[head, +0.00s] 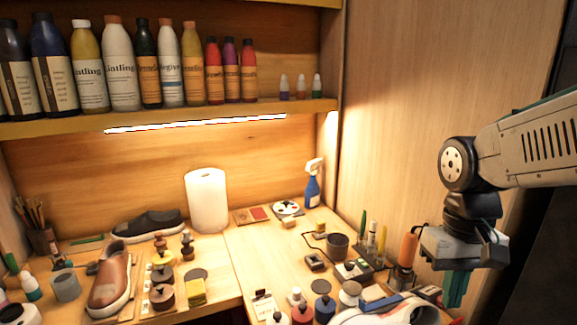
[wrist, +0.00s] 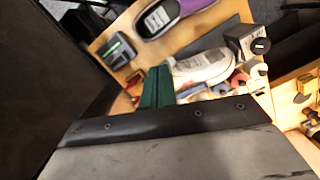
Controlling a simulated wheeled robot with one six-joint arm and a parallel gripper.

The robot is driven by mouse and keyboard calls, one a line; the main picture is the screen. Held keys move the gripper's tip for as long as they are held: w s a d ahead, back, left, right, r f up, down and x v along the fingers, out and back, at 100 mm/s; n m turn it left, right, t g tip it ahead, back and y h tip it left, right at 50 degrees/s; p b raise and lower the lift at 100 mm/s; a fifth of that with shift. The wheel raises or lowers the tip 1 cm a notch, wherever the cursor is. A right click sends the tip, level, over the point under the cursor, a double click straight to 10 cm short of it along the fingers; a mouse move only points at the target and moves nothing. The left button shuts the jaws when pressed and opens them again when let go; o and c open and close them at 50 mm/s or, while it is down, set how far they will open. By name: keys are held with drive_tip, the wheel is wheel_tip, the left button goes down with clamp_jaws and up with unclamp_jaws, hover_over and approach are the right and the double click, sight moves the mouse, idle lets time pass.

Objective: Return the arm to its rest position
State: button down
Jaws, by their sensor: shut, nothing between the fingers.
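My gripper (head: 456,290) hangs at the right of the head view, teal fingers pointing down, above the right end of the workbench. In the wrist view its teal fingers (wrist: 156,88) are together with nothing between them. My arm reaches in from the right edge. Below the gripper in the head view lies a white shoe (head: 385,314), partly cut off by the frame. A brown leather shoe (head: 110,280) and a black shoe (head: 148,225) are at the left of the bench, away from the gripper.
A wood wall panel (head: 430,100) stands behind the gripper. An orange-handled tool (head: 408,248) stands close to its left. A blue spray bottle (head: 312,188) and paper roll (head: 206,200) stand farther back. The wrist view shows a purple shoe (wrist: 170,14) and a dark box (wrist: 246,42).

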drive_tip(key=s+r+t, duration=0.2)
drive_tip(key=s+r, duration=0.1)
drive_tip(key=s, duration=0.7)
drive_tip(key=shift+d+t, duration=0.3)
drive_tip(key=shift+t, duration=0.1)
drive_tip(key=w+a+f+m, duration=0.1)
drive_tip(key=w+f+m, duration=0.2)
drive_tip(key=w, duration=1.2)
drive_tip(key=w+a+f+m+g, duration=0.1)
drive_tip(key=w+f+m, duration=0.2)
drive_tip(key=w, duration=1.3)
drive_tip(key=w+a+f+m, duration=0.2)
drive_tip(key=w+f+m, duration=0.2)
drive_tip(key=w, duration=1.1)
drive_tip(key=m, duration=0.3)
drive_tip(key=shift+w+m, duration=0.2)
drive_tip(key=shift+m, duration=0.2)
